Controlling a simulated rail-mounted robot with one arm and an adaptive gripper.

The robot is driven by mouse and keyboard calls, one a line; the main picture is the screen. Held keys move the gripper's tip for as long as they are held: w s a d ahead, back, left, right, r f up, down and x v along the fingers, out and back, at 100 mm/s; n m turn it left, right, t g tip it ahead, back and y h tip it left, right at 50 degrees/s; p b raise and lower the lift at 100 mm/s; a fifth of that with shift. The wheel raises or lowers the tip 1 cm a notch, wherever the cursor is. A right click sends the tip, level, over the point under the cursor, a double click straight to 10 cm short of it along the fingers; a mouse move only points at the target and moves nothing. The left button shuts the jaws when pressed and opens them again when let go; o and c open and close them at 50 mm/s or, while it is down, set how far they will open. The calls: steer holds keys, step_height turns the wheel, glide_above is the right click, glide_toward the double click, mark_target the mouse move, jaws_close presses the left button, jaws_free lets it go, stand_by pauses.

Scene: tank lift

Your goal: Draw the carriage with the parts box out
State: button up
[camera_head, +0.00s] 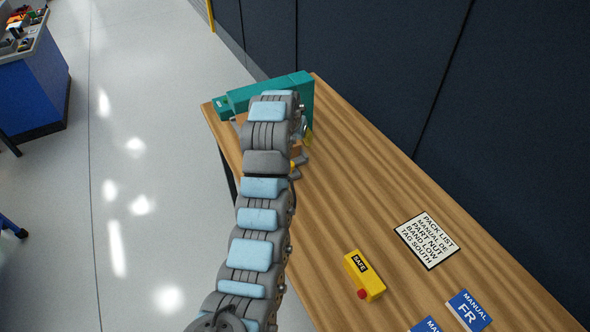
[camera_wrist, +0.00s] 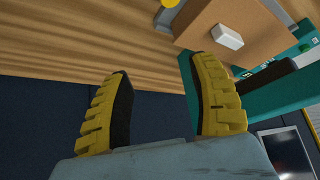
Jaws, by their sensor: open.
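A teal machine (camera_head: 290,88) stands at the far end of the wooden table, partly hidden behind my arm. In the wrist view its teal side (camera_wrist: 275,97) shows at the right. A brown box-like part (camera_wrist: 250,25) with a small white block (camera_wrist: 228,37) on its face is at the upper right of that view. I cannot tell whether it is the parts box or part of the carriage. My gripper (camera_wrist: 160,68) is open, its two yellow fingers apart with nothing between them. The brown part lies beyond the right finger; contact is not visible.
On the table (camera_head: 330,215) are a yellow box marked SAFE (camera_head: 364,275) with a red button, a pack list card (camera_head: 427,240) and blue MANUAL cards (camera_head: 468,310). A dark wall (camera_head: 385,70) runs behind the table. A blue cabinet (camera_head: 35,85) stands across open floor at the left.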

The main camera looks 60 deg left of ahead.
steer(key=shift+g+h, duration=0.6)
steer(key=shift+g, duration=0.1)
steer(key=a+f, duration=0.1)
steer(key=f, duration=0.2)
steer(key=a+f+b, duration=0.1)
steer(key=f, duration=0.3)
steer(key=s+a+f, duration=0.1)
steer(key=f, duration=0.2)
steer(key=shift+s+a+f+b, duration=0.1)
steer(key=shift+f+b, duration=0.1)
steer(key=shift+b, duration=0.1)
steer(key=shift+x, duration=0.9)
steer(key=shift+b+x, duration=0.35)
steer(key=shift+x, duration=0.45)
steer(key=shift+b+x, duration=1)
steer(key=shift+x, duration=0.25)
jaws_close()
